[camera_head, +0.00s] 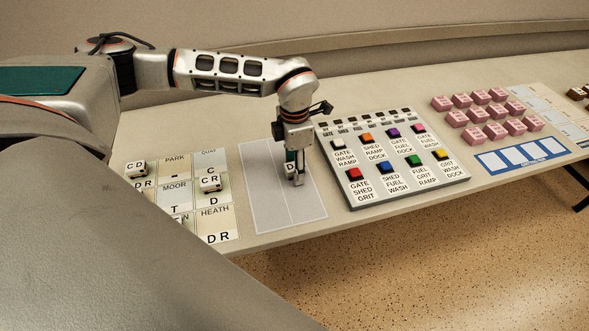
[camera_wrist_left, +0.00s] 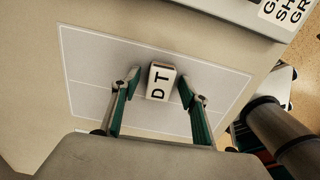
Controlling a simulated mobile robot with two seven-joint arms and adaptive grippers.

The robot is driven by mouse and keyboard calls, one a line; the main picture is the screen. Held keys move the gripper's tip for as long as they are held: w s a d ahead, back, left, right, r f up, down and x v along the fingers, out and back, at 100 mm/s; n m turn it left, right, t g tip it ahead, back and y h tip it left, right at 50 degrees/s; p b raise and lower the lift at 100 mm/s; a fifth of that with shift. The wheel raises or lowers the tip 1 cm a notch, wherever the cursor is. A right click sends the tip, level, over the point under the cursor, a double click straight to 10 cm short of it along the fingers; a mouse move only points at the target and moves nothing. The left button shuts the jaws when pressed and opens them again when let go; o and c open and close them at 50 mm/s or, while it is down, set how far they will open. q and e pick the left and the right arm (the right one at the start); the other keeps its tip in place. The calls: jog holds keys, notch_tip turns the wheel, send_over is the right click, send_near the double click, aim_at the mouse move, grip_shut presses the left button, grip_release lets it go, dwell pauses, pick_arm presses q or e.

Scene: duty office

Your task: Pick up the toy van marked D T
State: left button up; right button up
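The toy van marked D T (camera_wrist_left: 158,88) is a small white block with dark letters on top. It sits on the grey outlined mat (camera_wrist_left: 88,62) and lies between the fingertips of my left gripper (camera_wrist_left: 161,84), with a gap showing on each side. In the head view the van (camera_head: 289,166) is mostly hidden behind my left gripper (camera_head: 296,178), which points down at the mat (camera_head: 262,200). The left gripper is open. My right gripper is in neither view.
Two other toy vans, marked CD (camera_head: 136,168) and CR (camera_head: 210,182), stand on the lettered cards at left. A button panel (camera_head: 390,157) stands close right of the mat. Several pink blocks (camera_head: 484,113) lie farther right. The table's front edge is near.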

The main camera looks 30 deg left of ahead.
pick_arm(q)
jog(key=c, duration=0.9)
jog(key=shift+r, duration=0.1)
